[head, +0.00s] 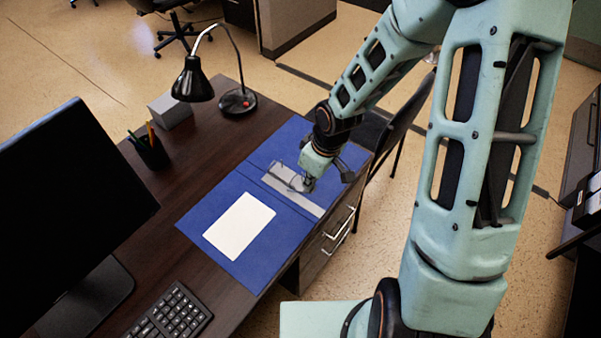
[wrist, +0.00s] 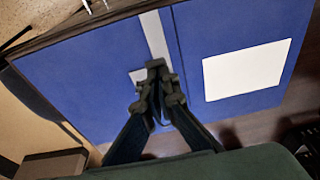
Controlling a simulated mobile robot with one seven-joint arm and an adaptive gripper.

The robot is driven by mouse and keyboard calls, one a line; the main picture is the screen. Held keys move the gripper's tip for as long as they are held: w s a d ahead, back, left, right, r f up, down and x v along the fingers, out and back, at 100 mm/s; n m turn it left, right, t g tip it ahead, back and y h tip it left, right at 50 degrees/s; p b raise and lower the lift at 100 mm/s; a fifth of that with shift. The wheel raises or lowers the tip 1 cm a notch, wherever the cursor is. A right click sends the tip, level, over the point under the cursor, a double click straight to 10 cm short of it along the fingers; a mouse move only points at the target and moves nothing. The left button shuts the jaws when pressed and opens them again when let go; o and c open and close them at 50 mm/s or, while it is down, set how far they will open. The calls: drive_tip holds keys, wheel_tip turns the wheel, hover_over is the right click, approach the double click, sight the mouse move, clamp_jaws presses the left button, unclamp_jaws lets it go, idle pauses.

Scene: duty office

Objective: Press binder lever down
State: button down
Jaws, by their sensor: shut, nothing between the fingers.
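The open blue binder (head: 222,222) lies flat on the dark desk, with a white label on its near-left cover and a grey metal mechanism (head: 282,176) near its spine. It also shows in the wrist view (wrist: 90,70), where a pale strip (wrist: 155,38) runs along the spine area. My gripper (head: 308,184) is over the mechanism, pointing down. In the wrist view my gripper (wrist: 158,78) has its fingers together and empty, covering part of the metal plate. The lever cannot be made out clearly behind the fingers, and I cannot tell whether they touch it.
A black lamp (head: 193,82), a grey box (head: 170,109) and a pen cup (head: 150,150) stand at the desk's back left. A monitor (head: 65,200) and keyboard (head: 170,315) are at the left and front. A chair (head: 405,105) stands beyond the desk's right edge.

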drive_tip(key=shift+s+d+f+b, duration=0.35)
drive_tip(key=shift+d+f, duration=0.05)
drive_tip(key=shift+f, duration=0.25)
drive_tip(key=shift+s+d+f+b, duration=0.35)
drive_tip(key=shift+d+f, duration=0.05)
drive_tip(key=shift+f, duration=0.2)
drive_tip(key=shift+r, duration=0.25)
drive_tip(key=shift+w+a+r, duration=0.1)
drive_tip(key=shift+w, duration=0.05)
drive_tip(key=shift+w+a+r, duration=0.15)
drive_tip(key=shift+w+a, duration=0.2)
drive_tip(key=shift+a, duration=0.1)
drive_tip(key=shift+p, duration=0.3)
